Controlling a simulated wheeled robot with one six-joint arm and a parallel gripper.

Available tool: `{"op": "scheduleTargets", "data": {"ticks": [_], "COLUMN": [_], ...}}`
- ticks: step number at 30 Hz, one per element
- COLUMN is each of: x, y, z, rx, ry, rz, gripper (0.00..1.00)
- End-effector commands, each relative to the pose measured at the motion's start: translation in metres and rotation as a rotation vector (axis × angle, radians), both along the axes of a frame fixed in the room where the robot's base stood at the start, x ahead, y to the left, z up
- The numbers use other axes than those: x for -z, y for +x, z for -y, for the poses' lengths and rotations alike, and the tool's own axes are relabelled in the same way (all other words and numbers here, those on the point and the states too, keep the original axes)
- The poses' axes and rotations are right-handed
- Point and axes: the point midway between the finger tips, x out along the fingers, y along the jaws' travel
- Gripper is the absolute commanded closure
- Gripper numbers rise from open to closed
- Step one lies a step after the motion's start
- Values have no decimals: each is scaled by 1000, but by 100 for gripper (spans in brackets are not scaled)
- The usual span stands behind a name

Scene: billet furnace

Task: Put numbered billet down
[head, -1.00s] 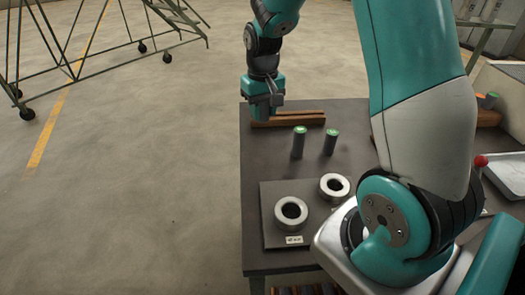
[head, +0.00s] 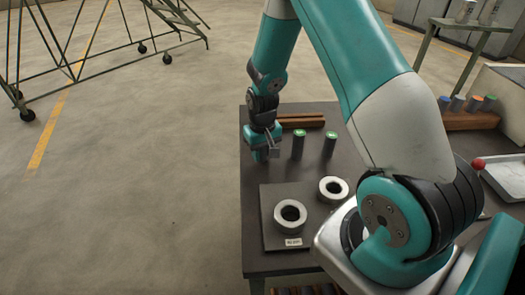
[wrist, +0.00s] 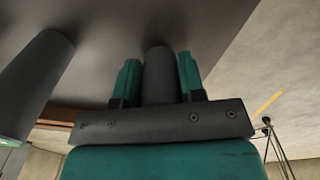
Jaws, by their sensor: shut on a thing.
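My gripper (head: 262,154) is low over the left side of the dark table (head: 350,150), left of two standing billets. In the wrist view its teal fingers (wrist: 157,80) are shut on a dark grey cylindrical billet (wrist: 158,70). The held billet points toward the table top; I cannot tell whether it touches. No number on it is legible. Two dark billets with green tops, the left one (head: 298,144) and the right one (head: 330,144), stand upright on the table. One billet (wrist: 35,85) also shows large at the left of the wrist view.
A brown wooden block (head: 300,121) lies behind. A rack (head: 470,121) with several coloured-top billets stands right. The table's left edge is close to my gripper.

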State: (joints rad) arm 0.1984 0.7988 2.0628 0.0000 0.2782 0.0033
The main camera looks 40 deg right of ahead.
Motion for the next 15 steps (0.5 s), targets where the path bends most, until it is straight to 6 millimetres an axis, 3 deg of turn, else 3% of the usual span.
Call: {"op": "scheduleTargets", "data": {"ticks": [5, 6, 9, 15], "x": [3, 4, 2, 2], "y": [0, 0, 0, 0], "z": [0, 0, 0, 0], "rx": [0, 0, 0, 0], "ry": [0, 0, 0, 0], "rz": [0, -1, -1, -1], "gripper": [100, 61, 38, 38]}}
